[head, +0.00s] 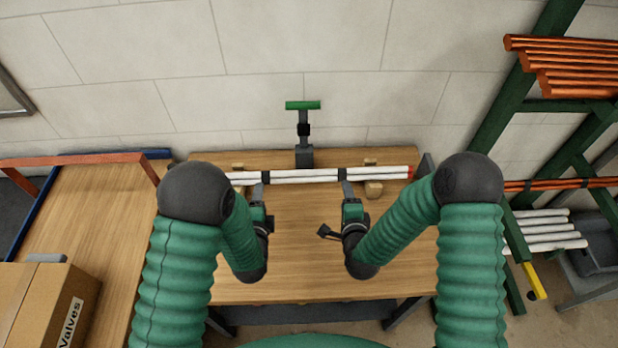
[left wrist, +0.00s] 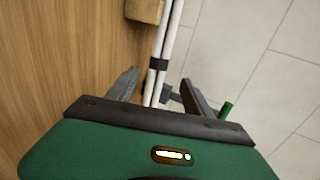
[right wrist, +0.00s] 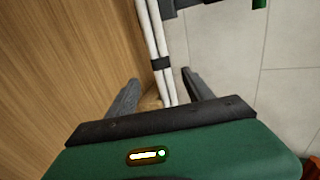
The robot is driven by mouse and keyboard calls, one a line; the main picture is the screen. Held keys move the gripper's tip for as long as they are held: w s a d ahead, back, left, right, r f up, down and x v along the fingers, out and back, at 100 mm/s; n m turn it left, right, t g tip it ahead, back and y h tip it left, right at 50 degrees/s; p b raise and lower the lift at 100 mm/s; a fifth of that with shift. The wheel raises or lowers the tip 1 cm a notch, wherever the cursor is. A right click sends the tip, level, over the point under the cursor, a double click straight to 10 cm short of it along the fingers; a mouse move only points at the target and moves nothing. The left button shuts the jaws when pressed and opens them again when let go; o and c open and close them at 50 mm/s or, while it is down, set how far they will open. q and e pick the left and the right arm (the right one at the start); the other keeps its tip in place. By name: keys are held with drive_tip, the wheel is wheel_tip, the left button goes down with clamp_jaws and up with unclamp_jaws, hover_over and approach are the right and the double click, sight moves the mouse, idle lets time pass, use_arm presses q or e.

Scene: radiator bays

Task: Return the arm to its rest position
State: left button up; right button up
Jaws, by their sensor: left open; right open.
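My left gripper (head: 259,192) is over the workbench, close to the left part of a bundle of white pipes (head: 310,175). Its two fingers (left wrist: 160,86) stand apart in the left wrist view, with the pipes (left wrist: 169,45) running between or beyond them. My right gripper (head: 346,188) is close to the right part of the bundle. Its fingers (right wrist: 162,88) are also apart, with the pipes (right wrist: 154,35) showing between them. Both grippers are open. I cannot tell whether the fingers touch the pipes. Dark bands wrap the bundle, which lies across wooden blocks (head: 374,188).
The wooden bench (head: 310,260) is mostly clear in front. A stand with a green bar (head: 303,105) rises behind the pipes. A cardboard box (head: 45,300) sits on a cart at left. A green rack (head: 480,130) with copper pipes (head: 575,80) stands at right.

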use_arm(q)
drive_tip(key=shift+a, duration=0.15)
use_arm(e)
drive_tip(key=shift+a, duration=0.15)
